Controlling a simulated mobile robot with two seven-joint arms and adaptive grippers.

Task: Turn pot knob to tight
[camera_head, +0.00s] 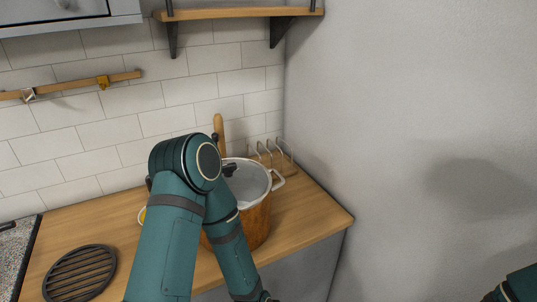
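A copper-coloured pot (258,222) stands on the wooden counter near its right end. It has a pale metal rim and a light handle (278,181) on its right side. A grey lid (252,184) covers its top. A black knob (229,170) shows at the lid's left part, just beside my arm. My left arm bends in front of the pot and hides its left side. My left gripper is out of view below the bottom edge. Only a bit of my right arm shows at the bottom right corner, and its gripper is not in view.
A round black trivet (80,273) lies at the counter's left. A wire rack (272,155) and a wooden board (219,132) stand behind the pot. A grey wall (400,120) bounds the right side. A shelf (240,13) hangs above. Bare counter (315,215) lies right of the pot.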

